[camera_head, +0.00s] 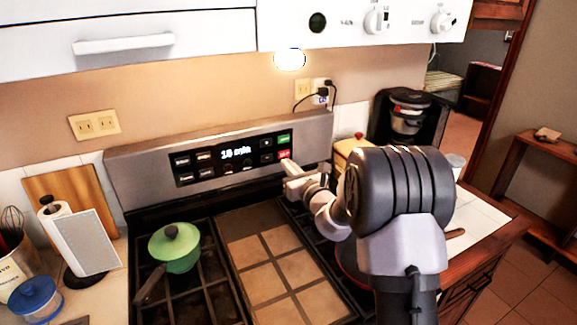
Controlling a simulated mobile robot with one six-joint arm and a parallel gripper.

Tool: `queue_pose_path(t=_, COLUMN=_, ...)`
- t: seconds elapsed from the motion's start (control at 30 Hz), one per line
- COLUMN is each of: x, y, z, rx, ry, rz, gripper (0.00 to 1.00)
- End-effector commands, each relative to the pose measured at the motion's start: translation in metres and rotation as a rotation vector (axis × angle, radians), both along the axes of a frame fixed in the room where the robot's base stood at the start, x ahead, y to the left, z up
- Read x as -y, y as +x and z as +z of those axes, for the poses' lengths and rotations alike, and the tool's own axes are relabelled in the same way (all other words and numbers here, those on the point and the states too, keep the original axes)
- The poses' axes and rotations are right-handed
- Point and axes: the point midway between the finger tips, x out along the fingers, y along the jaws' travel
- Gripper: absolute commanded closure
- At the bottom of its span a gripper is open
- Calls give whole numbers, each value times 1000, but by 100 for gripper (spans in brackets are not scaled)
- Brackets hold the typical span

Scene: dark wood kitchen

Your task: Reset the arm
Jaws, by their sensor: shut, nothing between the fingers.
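My arm rises from the bottom right of the head view, with its dark grey joint in front of the stove's right side. My gripper (287,165) is at the end of the arm and points left toward the stove's control panel (232,157). Its fingertips are close to the red button at the panel's right end. I cannot tell whether they touch it. The gripper is shut and empty. The panel's display is lit.
A green lidded pot (175,249) sits on the left burners. A tiled griddle (282,275) covers the stove's middle. A coffee maker (408,115) stands at the back right. A paper towel roll (82,243) and a blue-lidded jar (36,299) stand on the left counter. White cabinets hang above.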

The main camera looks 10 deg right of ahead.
Motion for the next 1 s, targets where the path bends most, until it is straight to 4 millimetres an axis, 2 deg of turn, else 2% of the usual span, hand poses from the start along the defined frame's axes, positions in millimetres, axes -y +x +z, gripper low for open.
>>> queue_pose_path(t=0.43, x=-3, y=-1, z=3, rx=2, ry=-8, rz=10, gripper=100)
queue_pose_path(t=0.47, x=-9, y=-3, z=7, rx=4, ry=-22, rz=28, gripper=100)
queue_pose_path(t=0.57, x=-54, y=-29, z=41, rx=30, ry=-143, rz=179, gripper=100)
queue_pose_path(t=0.6, x=-82, y=-50, z=59, rx=45, ry=-230, rz=277, gripper=100)
queue_pose_path(t=0.67, x=-125, y=-94, z=80, rx=70, ry=-393, rz=440, gripper=100)
queue_pose_path(t=0.7, x=-150, y=-129, z=89, rx=86, ry=-515, rz=549, gripper=100)
queue_pose_path(t=0.77, x=-179, y=-187, z=93, rx=111, ry=-720, rz=710, gripper=100)
queue_pose_path(t=0.8, x=-191, y=-229, z=90, rx=125, ry=-873, rz=813, gripper=100)
queue_pose_path(t=0.87, x=-196, y=-291, z=78, rx=149, ry=-1124, rz=957, gripper=100)
queue_pose_path(t=0.9, x=-191, y=-330, z=66, rx=160, ry=-1301, rz=1040, gripper=100)
queue_pose_path(t=0.97, x=-172, y=-378, z=47, rx=169, ry=-1565, rz=1139, gripper=100)
queue_pose_path(t=1.0, x=-156, y=-403, z=36, rx=170, ry=-1728, rz=1190, gripper=100)
